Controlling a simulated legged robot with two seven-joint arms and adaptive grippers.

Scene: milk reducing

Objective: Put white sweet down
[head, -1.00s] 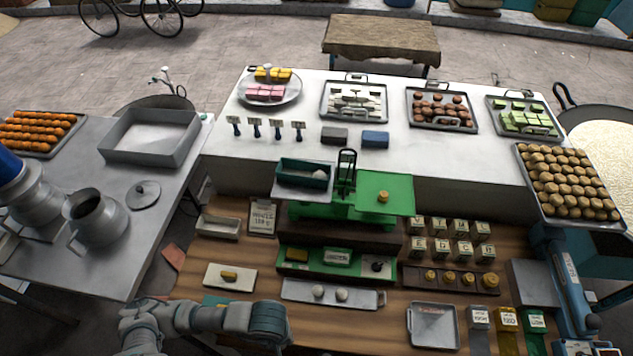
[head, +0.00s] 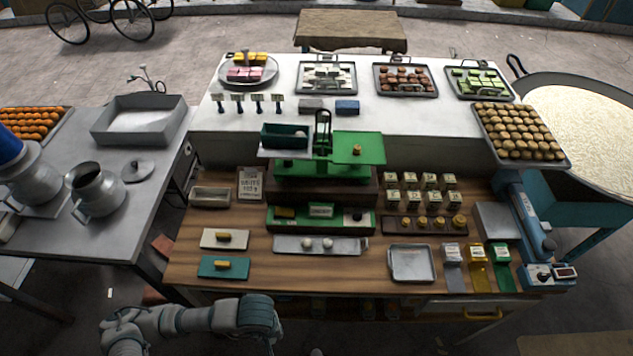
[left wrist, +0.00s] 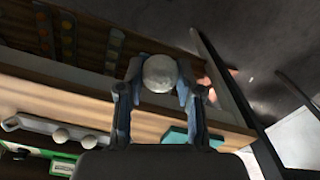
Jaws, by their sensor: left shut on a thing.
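In the left wrist view, my left gripper (left wrist: 160,82) is shut on a round white sweet (left wrist: 159,70), held between its two fingertips. In the head view, my left arm (head: 190,322) comes in at the bottom left, in front of the table's front edge; its fingers are not clearly visible there. My right gripper is not in view.
An empty grey square tray (head: 411,264) lies to the right. Bare wood is free between the teal board and that tray.

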